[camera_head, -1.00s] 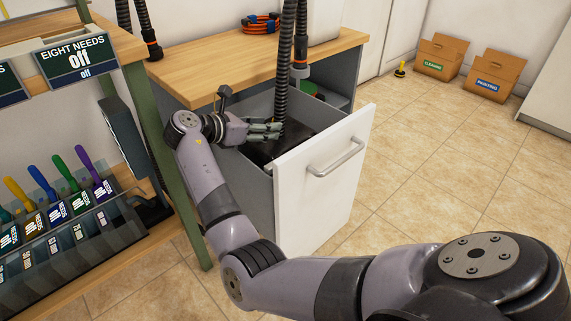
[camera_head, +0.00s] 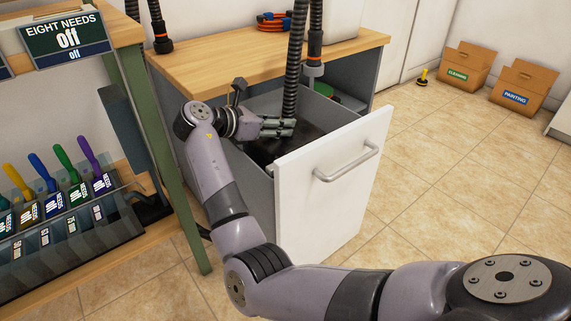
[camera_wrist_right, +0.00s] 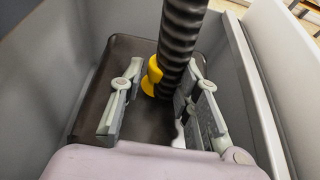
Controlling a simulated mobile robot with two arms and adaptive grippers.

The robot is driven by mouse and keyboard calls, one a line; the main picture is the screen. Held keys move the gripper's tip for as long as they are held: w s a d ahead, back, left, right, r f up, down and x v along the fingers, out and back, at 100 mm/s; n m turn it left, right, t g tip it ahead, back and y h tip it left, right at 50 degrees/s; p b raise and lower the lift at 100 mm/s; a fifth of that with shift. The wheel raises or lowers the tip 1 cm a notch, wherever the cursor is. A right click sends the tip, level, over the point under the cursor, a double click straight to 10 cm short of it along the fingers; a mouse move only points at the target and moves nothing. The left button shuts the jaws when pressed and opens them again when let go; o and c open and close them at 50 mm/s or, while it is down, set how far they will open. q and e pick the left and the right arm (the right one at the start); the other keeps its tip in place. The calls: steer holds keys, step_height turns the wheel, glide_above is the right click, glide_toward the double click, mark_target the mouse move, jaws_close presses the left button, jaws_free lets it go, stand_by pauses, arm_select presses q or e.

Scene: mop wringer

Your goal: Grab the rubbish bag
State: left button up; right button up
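A dark, black thing (camera_head: 262,152) lies inside the open drawer (camera_head: 325,180); it may be the rubbish bag, but I cannot tell for sure. In the right wrist view it is a smooth black shape (camera_wrist_right: 125,75) at the drawer's bottom, with a yellow piece (camera_wrist_right: 152,76) near its middle. My right gripper (camera_head: 283,127) reaches over the drawer's left wall. In the right wrist view its fingers (camera_wrist_right: 165,85) are spread apart above the black thing, with nothing clamped between them. My left gripper is not in view.
A black corrugated hose (camera_head: 293,65) hangs down into the drawer beside my right fingers. A second hose (camera_head: 315,40) hangs behind it. A wooden worktop (camera_head: 225,60) lies behind the drawer. A shelf with coloured-handled tools (camera_head: 65,215) stands left.

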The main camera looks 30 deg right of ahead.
jaws_close()
stand_by(0.6)
steer(key=shift+r, duration=0.15)
